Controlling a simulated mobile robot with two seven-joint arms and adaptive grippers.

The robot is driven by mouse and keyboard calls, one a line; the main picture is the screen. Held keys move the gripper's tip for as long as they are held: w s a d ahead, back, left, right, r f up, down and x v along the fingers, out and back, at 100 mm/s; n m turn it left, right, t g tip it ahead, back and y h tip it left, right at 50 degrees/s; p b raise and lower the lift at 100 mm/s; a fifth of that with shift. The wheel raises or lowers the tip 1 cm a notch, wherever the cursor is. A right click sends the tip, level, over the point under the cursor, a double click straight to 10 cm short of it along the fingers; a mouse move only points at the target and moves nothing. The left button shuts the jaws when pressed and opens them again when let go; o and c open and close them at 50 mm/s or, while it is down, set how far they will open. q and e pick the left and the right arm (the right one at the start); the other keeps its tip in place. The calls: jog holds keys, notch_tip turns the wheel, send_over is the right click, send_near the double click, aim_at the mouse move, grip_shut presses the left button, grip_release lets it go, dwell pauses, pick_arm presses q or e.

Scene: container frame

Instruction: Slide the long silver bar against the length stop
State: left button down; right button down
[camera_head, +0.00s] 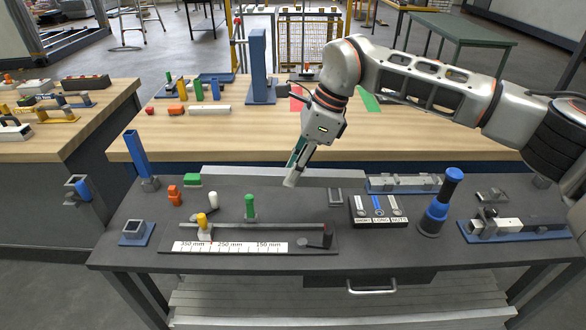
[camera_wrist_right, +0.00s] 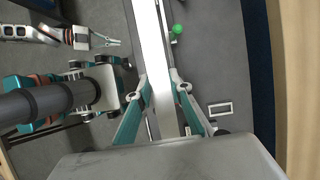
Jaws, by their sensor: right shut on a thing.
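My right gripper (camera_head: 303,150) is shut on the long silver bar (camera_head: 292,177) above the rear middle of the dark bench. In the wrist view the bar (camera_wrist_right: 158,55) runs between the teal fingers (camera_wrist_right: 165,108) and away from them. Which is the length stop I cannot tell. The bar is apart from both. My left gripper (camera_wrist_right: 106,41) looks open and empty in the wrist view.
A blue-and-black post (camera_head: 440,203) stands right of a labelled tray (camera_head: 378,221). A blue square socket (camera_head: 135,233) is at the left.

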pick_arm(q)
jog(key=shift+w+a, duration=0.1)
pick_arm(e)
jog(key=shift+f, duration=0.45)
pick_arm(q)
jog(key=shift+b, duration=0.3)
pick_arm(e)
jog(key=shift+f, duration=0.15)
jog(key=shift+f, duration=0.35)
pick_arm(q)
jog(key=shift+w+d+r, duration=0.2)
jog(key=shift+d+r, duration=0.05)
jog(key=shift+d, duration=0.25)
pick_arm(e)
jog(key=shift+f, duration=0.1)
pick_arm(q)
jog(key=shift+d+f+b, duration=0.15)
jog(key=shift+d+b, duration=0.05)
jog(key=shift+b, duration=0.25)
pick_arm(e)
jog(key=shift+f, duration=0.35)
pick_arm(q)
jog(key=shift+w+d+f+t+h+b, duration=0.1)
jog(key=shift+w+d+t+h+b, duration=0.2)
jog(key=shift+b, duration=0.35)
pick_arm(e)
jog(key=shift+f, duration=1.2)
